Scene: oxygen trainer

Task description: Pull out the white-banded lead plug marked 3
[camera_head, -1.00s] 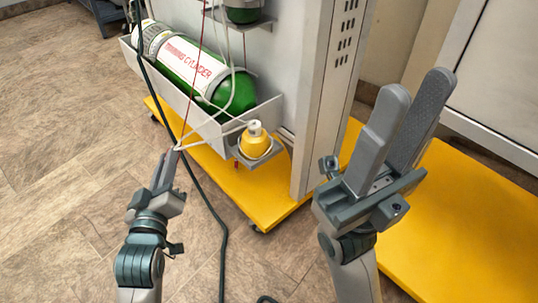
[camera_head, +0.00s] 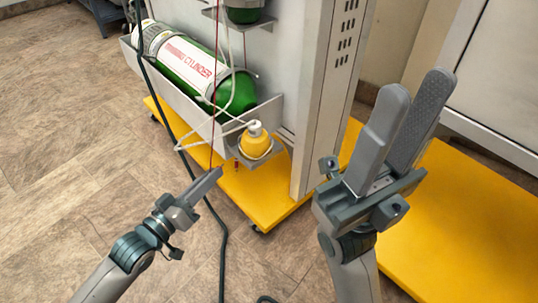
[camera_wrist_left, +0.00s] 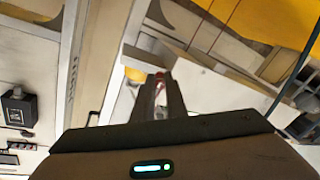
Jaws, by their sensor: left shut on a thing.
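A thin red lead (camera_head: 214,110) runs down from the top of the head view to the tips of my left gripper (camera_head: 214,173). My left gripper is shut on the end of this lead, in front of the cart and apart from it. In the left wrist view a small red and whitish piece, the lead plug (camera_wrist_left: 160,78), shows between the fingertips. Its band and number cannot be read, and the fingers hide most of it. My right gripper (camera_head: 418,90) is open and empty, pointing up at the right. The lead's socket is not in view.
A green training cylinder (camera_head: 235,92) lies in a grey tray (camera_head: 268,108) on the cart. A yellow bottle (camera_head: 257,145) stands on a small shelf below it. White tubes and a dark cable (camera_head: 190,165) hang nearby. The yellow base (camera_head: 262,195) juts out; open floor lies left.

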